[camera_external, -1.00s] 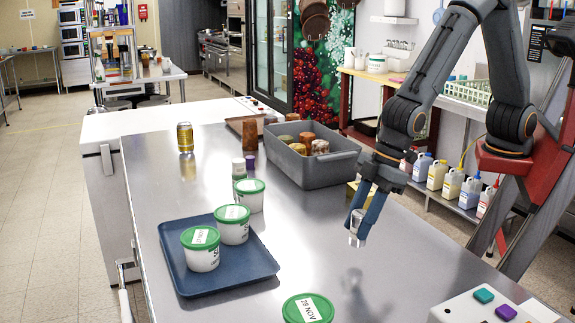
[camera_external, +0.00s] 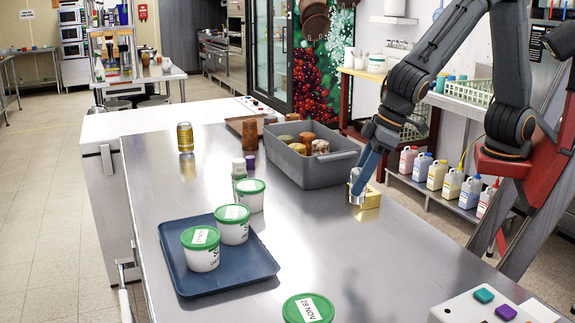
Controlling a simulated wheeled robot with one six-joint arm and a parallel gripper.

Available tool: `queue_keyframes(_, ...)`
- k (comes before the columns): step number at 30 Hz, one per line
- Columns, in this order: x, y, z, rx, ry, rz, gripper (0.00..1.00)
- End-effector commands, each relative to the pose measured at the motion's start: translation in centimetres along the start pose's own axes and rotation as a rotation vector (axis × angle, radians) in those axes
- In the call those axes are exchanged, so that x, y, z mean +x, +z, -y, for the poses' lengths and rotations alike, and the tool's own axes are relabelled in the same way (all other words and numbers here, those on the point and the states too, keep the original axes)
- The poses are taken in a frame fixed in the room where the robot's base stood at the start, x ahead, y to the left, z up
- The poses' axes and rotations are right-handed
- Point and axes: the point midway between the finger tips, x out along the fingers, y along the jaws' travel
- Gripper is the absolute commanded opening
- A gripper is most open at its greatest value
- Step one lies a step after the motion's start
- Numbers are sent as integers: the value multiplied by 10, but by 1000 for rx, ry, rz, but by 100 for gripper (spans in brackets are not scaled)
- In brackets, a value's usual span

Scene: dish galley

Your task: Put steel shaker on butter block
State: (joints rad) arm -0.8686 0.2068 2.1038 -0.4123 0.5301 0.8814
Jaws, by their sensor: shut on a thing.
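The steel shaker (camera_external: 355,187) is a small silvery cylinder between the fingers of my gripper (camera_external: 358,186), which is shut on it. It is upright, at the top of the butter block (camera_external: 370,199), a yellow block on the steel counter right of the grey bin. The shaker is over the block's left part. Whether its base touches the block, I cannot tell. My fingers hide part of the shaker and part of the block.
A grey bin (camera_external: 287,165) with several brown jars stands just left of the block. A blue tray (camera_external: 255,268) holds white tubs with green lids. Another green-lidded tub (camera_external: 308,308) stands at the front. The counter (camera_external: 330,245) in front of the block is clear.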

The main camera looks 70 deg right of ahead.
Motion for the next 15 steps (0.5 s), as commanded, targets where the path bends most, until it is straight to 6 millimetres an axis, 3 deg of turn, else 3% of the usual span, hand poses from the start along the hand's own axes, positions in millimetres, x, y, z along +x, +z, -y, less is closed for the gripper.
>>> queue_keyframes(15, -43, 20, -177, 960, 396, -2, 8)
